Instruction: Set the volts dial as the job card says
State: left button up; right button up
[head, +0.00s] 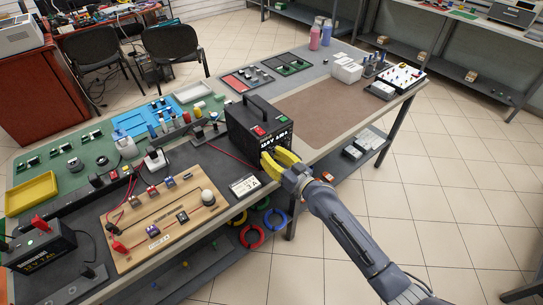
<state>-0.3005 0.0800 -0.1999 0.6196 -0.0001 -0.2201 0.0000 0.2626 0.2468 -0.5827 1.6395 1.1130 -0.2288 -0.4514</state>
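The display digits are too small to read surely. My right gripper (272,158), with yellow fingers, is at the lower front of the supply. The fingers cover that part of the panel, so the volts dial is hidden and I cannot tell whether they hold it. My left gripper is out of view.
A wooden board (165,222) with small parts and red wires lies left of the card. A black battery (38,248) sits at the lower left. A brown mat (325,105) lies bare right of the supply. Coloured rings (251,236) hang below the bench edge.

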jog(key=shift+o, duration=0.3)
grip_shut()
dwell(0.3)
jog(key=m, duration=0.4)
jog(key=shift+m, duration=0.3)
jog(key=shift+c, duration=0.3)
grip_release()
jog(key=v, duration=1.2)
